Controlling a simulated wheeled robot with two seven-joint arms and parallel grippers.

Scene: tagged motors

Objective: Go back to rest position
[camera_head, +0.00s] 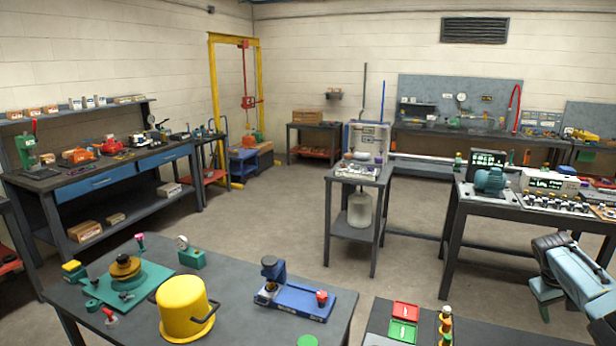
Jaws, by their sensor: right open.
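My right arm comes in at the lower right edge, with pale blue and dark links. My right gripper (543,297) is at its lower left end, above the floor to the right of the front tables, and it is open. I see nothing between its fingers. A teal motor (490,180) stands on the dark table (455,222) at the right, behind and above my gripper in the picture, apart from it. My left gripper and left arm are out of view.
A near table (235,325) holds a yellow pot (185,306), a green fixture and a blue fixture (295,299). A small front table (378,318) carries red and green trays (404,320). A trolley (358,177) stands mid-room. Open floor (285,215) lies between the tables.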

